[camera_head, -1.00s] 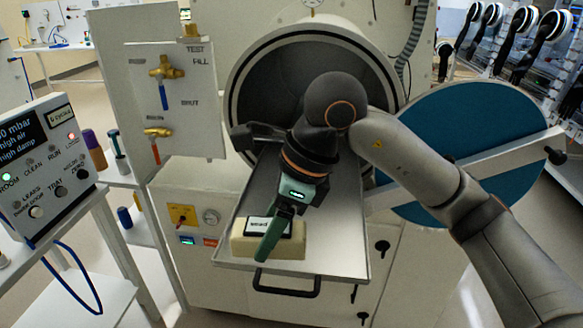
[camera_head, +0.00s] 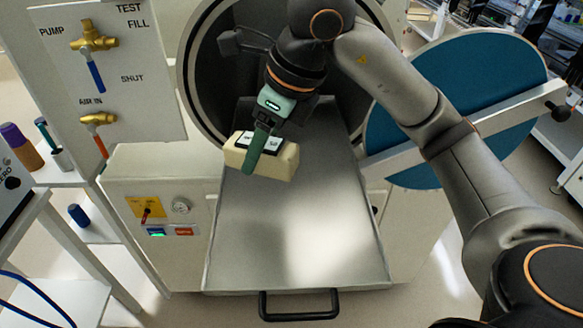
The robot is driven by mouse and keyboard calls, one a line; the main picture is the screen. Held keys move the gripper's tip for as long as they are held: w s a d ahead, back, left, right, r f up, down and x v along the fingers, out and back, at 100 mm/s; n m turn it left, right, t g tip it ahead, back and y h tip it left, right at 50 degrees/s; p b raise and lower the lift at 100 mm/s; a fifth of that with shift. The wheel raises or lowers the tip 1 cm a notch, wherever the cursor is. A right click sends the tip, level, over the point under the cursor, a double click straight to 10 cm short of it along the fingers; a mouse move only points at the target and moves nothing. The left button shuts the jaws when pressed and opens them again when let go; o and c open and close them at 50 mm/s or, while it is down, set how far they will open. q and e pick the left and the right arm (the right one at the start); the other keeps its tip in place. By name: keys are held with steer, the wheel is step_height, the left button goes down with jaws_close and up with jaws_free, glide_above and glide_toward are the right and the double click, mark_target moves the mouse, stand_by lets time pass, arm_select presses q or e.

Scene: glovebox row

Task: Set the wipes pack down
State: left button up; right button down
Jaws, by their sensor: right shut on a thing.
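The wipes pack (camera_head: 283,163) is a cream block with a black-and-white label on top. My right gripper (camera_head: 255,165) comes down over it from the chamber side and is shut on it; one green finger lies across its near face. The pack appears held above the left edge of the metal sliding tray (camera_head: 295,235), near the chamber mouth. The exact gap under it cannot be judged. The far finger is hidden. My left gripper is not in view.
The tray's middle and front are bare, with a black handle (camera_head: 299,312) at its front edge. The round chamber opening (camera_head: 205,60) is behind, its blue door (camera_head: 400,125) swung open at right. A valve panel (camera_head: 135,85) stands at left.

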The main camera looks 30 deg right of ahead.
glide_above(285, 187)
steer(key=s, duration=0.1)
steer(key=f, duration=0.6)
steer(key=shift+s+d+f, duration=0.1)
steer(key=shift+d, duration=0.15)
steer(key=shift+d+f+b, duration=0.2)
steer(key=shift+f+b, duration=0.15)
steer(key=shift+f, duration=1.4)
steer(key=shift+f, duration=0.15)
steer(key=shift+c, duration=0.6)
jaws_free()
steer(key=shift+r, duration=0.4)
steer(key=v, duration=1.1)
steer(key=shift+s+r+p, duration=0.15)
steer(key=shift+r+p, duration=0.05)
steer(key=shift+p, duration=0.1)
